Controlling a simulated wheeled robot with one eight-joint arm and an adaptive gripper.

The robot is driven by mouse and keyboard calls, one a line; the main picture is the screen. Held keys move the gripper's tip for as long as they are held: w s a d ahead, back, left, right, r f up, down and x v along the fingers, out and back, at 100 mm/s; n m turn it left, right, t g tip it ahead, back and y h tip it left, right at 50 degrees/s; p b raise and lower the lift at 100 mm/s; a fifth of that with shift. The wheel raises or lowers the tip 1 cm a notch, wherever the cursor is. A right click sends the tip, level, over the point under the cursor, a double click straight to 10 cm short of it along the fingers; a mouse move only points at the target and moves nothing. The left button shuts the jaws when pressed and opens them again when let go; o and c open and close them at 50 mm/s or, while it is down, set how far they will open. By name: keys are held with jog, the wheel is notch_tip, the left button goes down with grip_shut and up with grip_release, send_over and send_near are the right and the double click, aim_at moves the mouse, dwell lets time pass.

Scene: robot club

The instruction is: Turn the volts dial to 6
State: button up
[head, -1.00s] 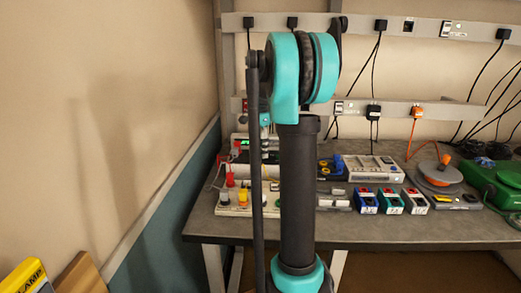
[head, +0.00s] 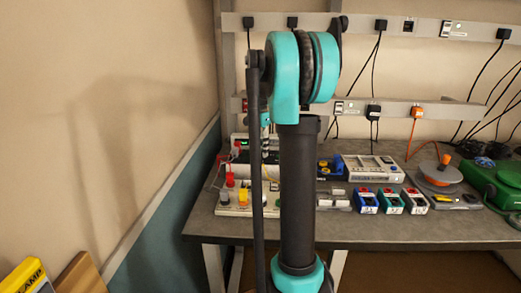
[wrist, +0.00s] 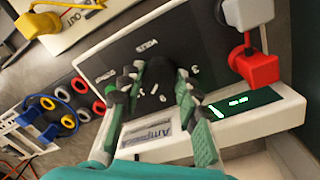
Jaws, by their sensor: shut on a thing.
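The power supply (wrist: 225,130) is a pale unit with a dark front panel, seen tilted and close in the wrist view. Its black volts dial (wrist: 159,74) sits below the "VOLTS" lettering, with small white numerals around it. My gripper (wrist: 157,86) is shut on the dial, one green-padded finger on each side. The fingers cover part of the scale, and I cannot tell where the dial points. A small green display (wrist: 245,103) is lit, its text too small to read surely. In the head view, the supply (head: 240,144) is mostly hidden behind my arm.
Red (wrist: 255,68) and white plugs are in the supply's panel, close right of my fingers. Several coloured ring sockets (wrist: 65,103) and wires lie left.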

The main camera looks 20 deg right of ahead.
aim_at(259, 151)
jog(key=n, duration=1.1)
jog(key=shift+t, duration=0.3)
jog(key=shift+n, duration=1.6)
jog(key=o, duration=1.2)
jog(key=shift+s, duration=0.1)
jog(key=shift+c, duration=0.2)
notch_tip(259, 151, up, 12)
jog(key=shift+a, duration=0.4)
